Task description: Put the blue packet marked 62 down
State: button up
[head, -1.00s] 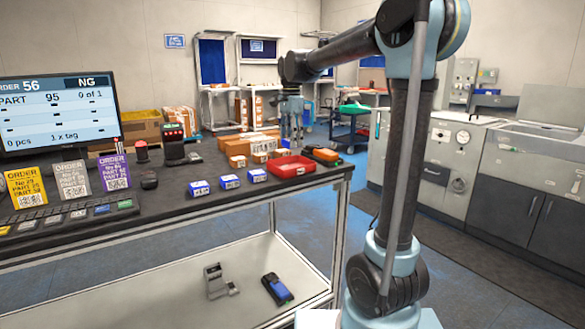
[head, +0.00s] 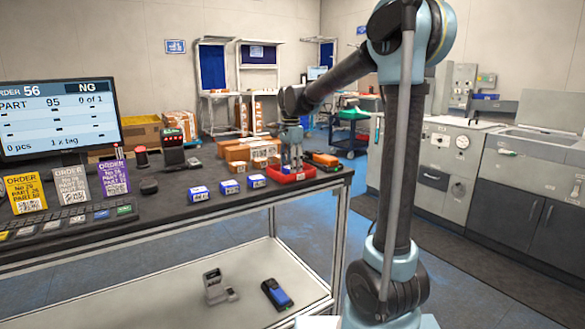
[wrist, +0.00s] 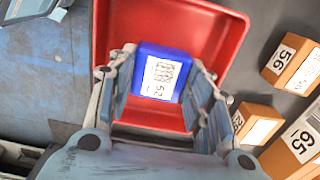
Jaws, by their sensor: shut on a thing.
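My gripper (head: 291,166) is down at the red tray (head: 303,174) at the right end of the dark table. In the wrist view my gripper (wrist: 165,105) is shut on a blue packet (wrist: 145,54), with a finger on either side of it. The packet has a white label with a code and a small number that is hard to read. It is inside the outline of the red tray (wrist: 218,30); I cannot tell whether it touches the tray floor. In the head view the fingers hide the packet.
A monitor (head: 58,115) and order cards (head: 72,184) stand at the left.

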jog(key=shift+f, duration=0.1)
jog(key=o, duration=1.1)
jog(key=shift+o, duration=0.2)
notch_tip(320, 180, up, 12)
jog(key=s+d+f+n, duration=0.2)
jog(key=s+d+f, duration=0.1)
jog(key=s+d, duration=0.45)
jog(key=s+d+f+n, duration=0.3)
jog(key=s+d+f, duration=0.1)
jog(key=s+f, duration=0.4)
jog(key=s+d+f+n+t, duration=0.1)
jog(key=s+d+f+n, duration=0.2)
jog(key=s+d+f, duration=0.2)
jog(key=s+d+f+n+t, duration=0.1)
jog(key=s+d+f+n, duration=0.2)
jog(key=s+f, duration=0.8)
jog(key=shift+s+d+f, duration=0.15)
jog(key=shift+d+f, duration=0.2)
jog(key=shift+d, duration=0.9)
